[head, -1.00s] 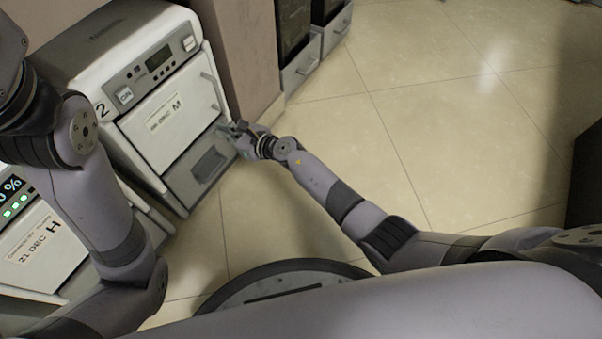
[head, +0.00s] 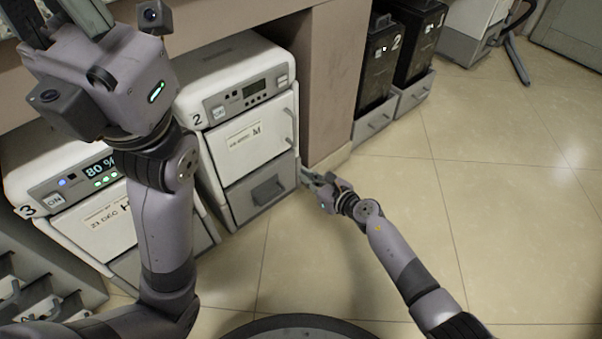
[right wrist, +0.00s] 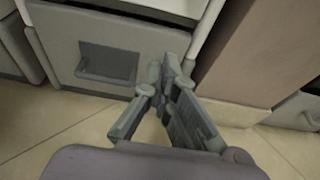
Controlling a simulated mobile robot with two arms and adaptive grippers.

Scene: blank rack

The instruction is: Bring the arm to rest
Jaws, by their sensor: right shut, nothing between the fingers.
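My right gripper (head: 307,174) is low over the floor, beside the lower right corner of the machine marked 2 (head: 246,126). In the right wrist view its fingers (right wrist: 163,68) meet at the tips, with nothing between them. They point toward the machine's grey lower front; whether they touch it is unclear. My left gripper (head: 62,12) is raised at the upper left of the head view. Its fingertips run out of the picture, so its opening is not clear.
A machine marked 3 (head: 62,186) with an 80 % display stands at left. Black containers (head: 382,62) sit on grey drawers beyond a brown cabinet panel (head: 331,75). Grey racks (head: 24,290) are at lower left. The tiled floor (head: 500,210) at right is clear.

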